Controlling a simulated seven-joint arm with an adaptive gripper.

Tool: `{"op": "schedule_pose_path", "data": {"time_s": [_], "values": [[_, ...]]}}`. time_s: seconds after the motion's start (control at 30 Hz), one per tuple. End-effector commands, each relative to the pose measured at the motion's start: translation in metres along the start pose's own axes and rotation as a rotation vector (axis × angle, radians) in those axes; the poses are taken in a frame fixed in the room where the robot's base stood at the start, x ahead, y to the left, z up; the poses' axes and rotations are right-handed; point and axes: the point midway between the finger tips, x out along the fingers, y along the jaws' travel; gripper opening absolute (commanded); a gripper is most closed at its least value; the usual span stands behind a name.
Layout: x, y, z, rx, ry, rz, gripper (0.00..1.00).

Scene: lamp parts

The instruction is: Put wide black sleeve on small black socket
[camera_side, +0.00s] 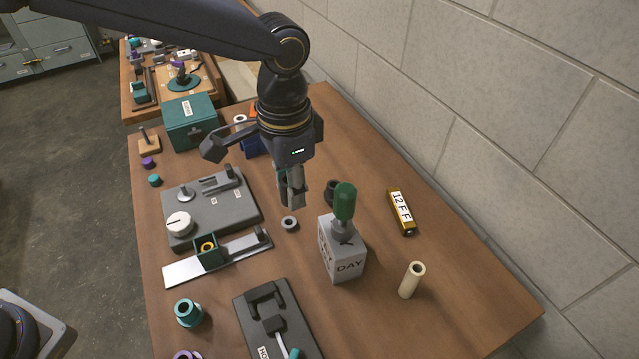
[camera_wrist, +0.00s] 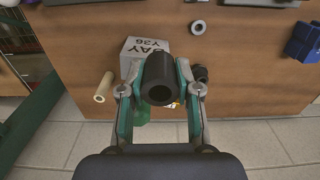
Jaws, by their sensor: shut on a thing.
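My gripper (camera_wrist: 160,95) is shut on a wide black sleeve (camera_wrist: 160,68), a dark hollow cylinder held between the two teal finger pads in the wrist view. In the side view my gripper (camera_side: 292,192) hangs above the table, and its fingers mostly hide the sleeve. A small dark round part (camera_side: 331,190), apparently the small black socket, stands on the table to the right of my gripper in the side view. The green-handled thing partly covers it there. It also shows in the wrist view (camera_wrist: 201,73), just right of the right finger. The sleeve is apart from it.
A grey lettered block (camera_side: 343,262) and a green handle (camera_side: 345,202) stand close to the socket. A grey ring (camera_side: 289,224) lies below my gripper. A cream tube (camera_side: 411,279) and a gold labelled box (camera_side: 401,212) are to the right. The table's right front is clear.

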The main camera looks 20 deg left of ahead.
Motion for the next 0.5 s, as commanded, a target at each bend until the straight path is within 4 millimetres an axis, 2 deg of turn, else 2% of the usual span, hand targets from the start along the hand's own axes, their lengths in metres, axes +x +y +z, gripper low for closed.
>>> {"op": "schedule_pose_path", "data": {"time_s": [0.03, 0.17, 0.27, 0.33, 0.5], "values": [[-0.002, -0.019, -0.006, -0.036, 0.007, 0.001, 0.04], [-0.001, -0.050, -0.011, -0.103, 0.017, 0.001, 0.04], [0.004, -0.061, -0.012, -0.126, 0.010, 0.003, 0.04], [0.009, -0.067, -0.020, -0.132, 0.010, 0.003, 0.04], [0.027, -0.078, -0.058, -0.132, 0.010, 0.002, 0.04]]}}
